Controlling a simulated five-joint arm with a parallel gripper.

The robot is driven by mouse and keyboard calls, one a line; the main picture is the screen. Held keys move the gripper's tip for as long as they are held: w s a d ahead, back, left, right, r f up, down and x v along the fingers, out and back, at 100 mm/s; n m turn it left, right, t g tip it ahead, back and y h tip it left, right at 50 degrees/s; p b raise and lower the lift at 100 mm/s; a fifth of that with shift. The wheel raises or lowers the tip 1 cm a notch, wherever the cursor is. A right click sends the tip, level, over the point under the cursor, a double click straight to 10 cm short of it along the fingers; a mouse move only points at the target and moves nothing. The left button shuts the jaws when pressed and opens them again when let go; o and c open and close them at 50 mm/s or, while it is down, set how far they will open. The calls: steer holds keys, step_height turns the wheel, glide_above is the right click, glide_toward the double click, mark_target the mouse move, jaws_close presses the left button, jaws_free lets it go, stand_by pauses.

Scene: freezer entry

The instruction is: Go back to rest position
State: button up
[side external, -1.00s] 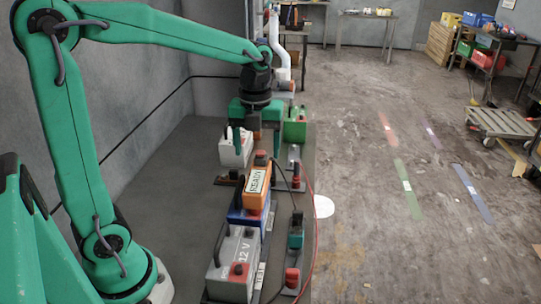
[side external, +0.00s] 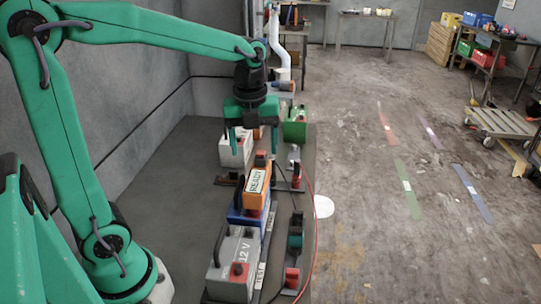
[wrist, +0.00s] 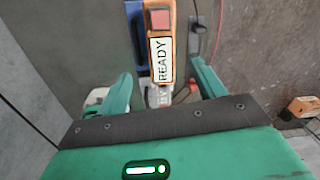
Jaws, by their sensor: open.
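My gripper (side external: 254,138) is green with two fingers. In the side external view it hangs pointing down over the far part of the row of batteries, its fingers apart and nothing between them. The wrist view also shows the spread fingers of my gripper (wrist: 160,88). An orange battery (side external: 257,192) labelled READY stands nearer the camera, and it also shows in the wrist view (wrist: 161,89). A white battery (side external: 232,152) stands just below and left of the gripper, partly hidden by a finger.
A grey 12 V battery (side external: 232,270) and a blue battery (side external: 236,214) stand nearer in the row. A green box (side external: 294,130) stands at the far end. Red and black cables run right of the row. The floor to the right (side external: 390,230) is largely clear.

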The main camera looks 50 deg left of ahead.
steer(key=s+d+r+n+t, duration=0.1)
steer(key=s+n, duration=0.5)
steer(key=n, duration=0.6)
steer(key=s+d+n+t, duration=0.1)
steer(key=s+n+t, duration=0.3)
steer(key=n, duration=0.9)
steer(key=shift+s+d+r, duration=0.15)
steer(key=shift+s+r, duration=0.2)
steer(key=shift+s, duration=0.65)
steer(key=shift+c, duration=0.2)
